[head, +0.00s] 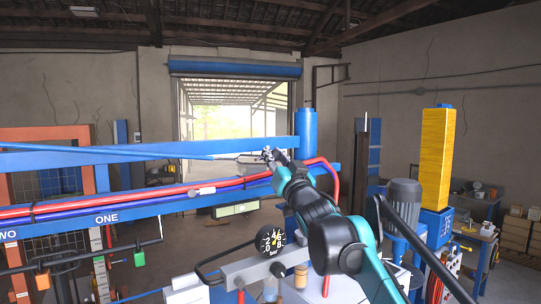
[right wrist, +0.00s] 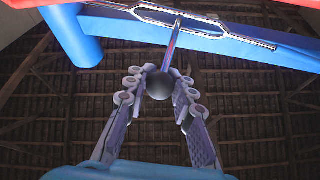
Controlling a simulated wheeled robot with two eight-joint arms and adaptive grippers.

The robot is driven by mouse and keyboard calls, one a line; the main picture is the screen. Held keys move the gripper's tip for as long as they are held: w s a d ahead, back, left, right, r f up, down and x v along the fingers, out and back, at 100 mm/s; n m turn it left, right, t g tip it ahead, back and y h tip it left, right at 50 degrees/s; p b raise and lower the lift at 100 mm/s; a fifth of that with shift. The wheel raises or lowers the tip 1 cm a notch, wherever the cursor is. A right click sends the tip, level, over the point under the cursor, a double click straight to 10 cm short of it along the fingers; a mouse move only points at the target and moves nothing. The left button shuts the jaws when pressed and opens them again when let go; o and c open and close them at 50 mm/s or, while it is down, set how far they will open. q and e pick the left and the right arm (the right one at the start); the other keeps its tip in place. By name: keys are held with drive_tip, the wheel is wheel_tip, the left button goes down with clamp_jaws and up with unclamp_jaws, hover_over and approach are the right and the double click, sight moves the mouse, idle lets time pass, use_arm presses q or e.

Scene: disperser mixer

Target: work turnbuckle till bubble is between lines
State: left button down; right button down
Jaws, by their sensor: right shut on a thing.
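My right gripper (head: 268,154) is raised at the blue beam in the head view. In the right wrist view its two fingers (right wrist: 160,82) are shut on a dark ball knob (right wrist: 160,87) at the end of a thin bar. The bar (right wrist: 173,45) runs up to the turnbuckle (right wrist: 200,24), a long open metal frame lying along the blue beam. In the head view the turnbuckle is small and partly hidden by the gripper. A pale green level (head: 237,209) hangs below the lower beam; its bubble and lines are too small to read. My left gripper is not in view.
The upper blue beam (head: 120,156) and the lower beam marked ONE (head: 150,208) cross the left side, with red and blue hoses (head: 130,198) between them. A yellow column (head: 436,160) and grey motor (head: 404,193) stand right.

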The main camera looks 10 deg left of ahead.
drive_tip(key=shift+w+a+r+p, duration=0.1)
drive_tip(key=shift+w+r+p, duration=0.1)
drive_tip(key=shift+r+p, duration=0.45)
drive_tip(key=shift+w+a+r+p, duration=0.1)
drive_tip(key=shift+w+r+p, duration=0.1)
drive_tip(key=shift+r+p, duration=0.35)
drive_tip(key=c, duration=1.6)
unclamp_jaws()
drive_tip(key=o, duration=0.3)
drive_tip(key=shift+s+r, duration=0.1)
drive_tip(key=shift+o, duration=0.2)
drive_tip(key=shift+d, duration=0.1)
drive_tip(key=shift+s+d+f, duration=0.15)
drive_tip(key=shift+s+f, duration=0.1)
drive_tip(key=shift+f, duration=0.05)
drive_tip(key=v, duration=1.1)
drive_tip(key=shift+d, duration=0.15)
